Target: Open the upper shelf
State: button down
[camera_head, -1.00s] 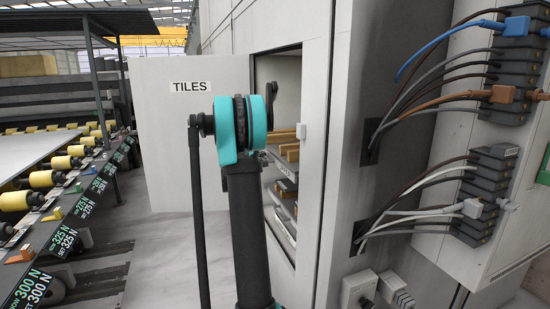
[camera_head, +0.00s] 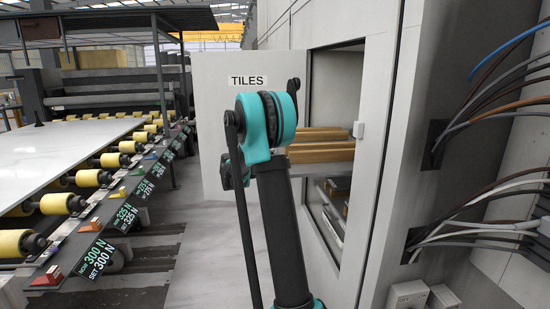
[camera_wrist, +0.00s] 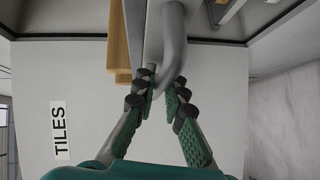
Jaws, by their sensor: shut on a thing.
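The upper shelf (camera_head: 340,171) is in the cabinet, with yellow-brown blocks (camera_head: 325,154) on it. In the wrist view, its pale front edge (camera_wrist: 154,40) runs beside a curved grey handle (camera_wrist: 174,45). My gripper (camera_wrist: 161,84) is shut on this handle, its two dark, green-padded fingers on either side of it. In the head view, my arm hides the gripper and the handle. The cabinet door (camera_head: 215,100), labelled TILES, stands open; it also fills the background of the wrist view (camera_wrist: 60,80).
A lower shelf (camera_head: 335,190) with dark items sits below. The cabinet's side wall (camera_head: 400,120) and cables (camera_head: 490,130) are close on the right. A roller conveyor (camera_head: 100,175) with a slab stands left. Grey floor (camera_head: 195,250) lies between conveyor and cabinet.

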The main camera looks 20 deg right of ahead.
jog(key=c, duration=1.9)
grip_release()
jog(key=shift+o, duration=0.2)
jog(key=v, duration=1.2)
jog(key=s+f+m+g+y, duration=0.1)
jog(key=s+f+g+y, duration=0.15)
jog(key=s+f, duration=0.55)
jog(key=s+f+m+g+y, duration=0.15)
jog(key=s+f+y, duration=0.25)
jog(key=s, duration=0.8)
jog(key=s+a+f+m+y, duration=0.1)
jog(key=s+a+f+y, duration=0.2)
jog(key=s+a+f, duration=0.3)
jog(key=s+a+f+m+y, duration=0.1)
jog(key=s+a+f+y, duration=0.3)
jog(key=s, duration=1)
notch_tip(320, 180, down, 2)
jog(key=shift+s+a, duration=0.2)
jog(key=shift+a, duration=0.9)
